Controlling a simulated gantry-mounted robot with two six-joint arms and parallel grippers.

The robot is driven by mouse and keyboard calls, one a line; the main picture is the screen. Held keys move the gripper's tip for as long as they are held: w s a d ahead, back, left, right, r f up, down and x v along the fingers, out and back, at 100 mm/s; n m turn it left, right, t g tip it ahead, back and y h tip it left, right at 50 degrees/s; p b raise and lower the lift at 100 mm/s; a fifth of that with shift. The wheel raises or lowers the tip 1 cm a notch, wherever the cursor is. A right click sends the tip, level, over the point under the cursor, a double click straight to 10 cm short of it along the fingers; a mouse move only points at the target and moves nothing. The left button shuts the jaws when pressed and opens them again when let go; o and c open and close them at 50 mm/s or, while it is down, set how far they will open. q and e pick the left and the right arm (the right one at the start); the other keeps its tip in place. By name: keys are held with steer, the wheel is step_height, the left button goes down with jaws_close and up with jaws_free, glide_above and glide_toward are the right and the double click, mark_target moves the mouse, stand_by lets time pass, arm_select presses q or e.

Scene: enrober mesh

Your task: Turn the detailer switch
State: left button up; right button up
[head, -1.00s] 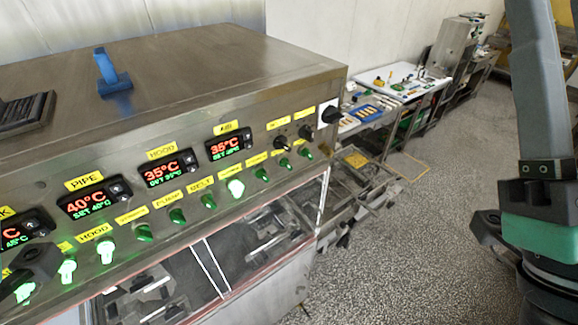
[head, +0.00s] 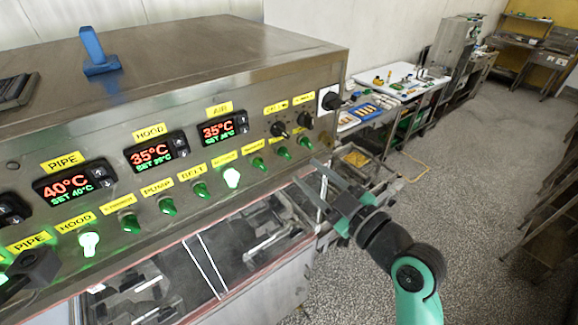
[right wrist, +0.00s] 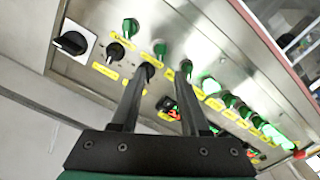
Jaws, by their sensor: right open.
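The sloped steel control panel (head: 120,200) in the head view carries a row of green switches under yellow labels. The small labels are too blurred to tell surely which is the detailer. A lit switch (head: 232,177) stands mid-row, with unlit green switches (head: 258,163) to its right. My right gripper (head: 306,172) is open and empty, its fingers pointing at the panel's right end. In the right wrist view its fingertips (right wrist: 162,72) are near a green switch (right wrist: 160,48) and a black knob (right wrist: 115,50); contact cannot be told. A dark part, apparently my left gripper (head: 35,268), shows at lower left.
Displays (head: 150,152) sit above the switches. A large black rotary knob on a white plate (head: 329,99) is at the panel's right end. A blue handle (head: 96,55) stands on the machine top.

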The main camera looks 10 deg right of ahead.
mark_target(287, 154)
steer(key=b+x, duration=0.5)
steer(key=shift+a+f, duration=0.1)
steer(key=shift+f, duration=0.3)
steer(key=shift+w+a+r+p, duration=0.25)
steer(key=shift+w+r+p, duration=0.25)
steer(key=shift+p, duration=0.4)
arm_select(q)
steer(key=shift+f, duration=2.3)
arm_select(e)
steer(key=shift+x, duration=0.75)
steer(key=shift+f, duration=0.1)
jaws_close()
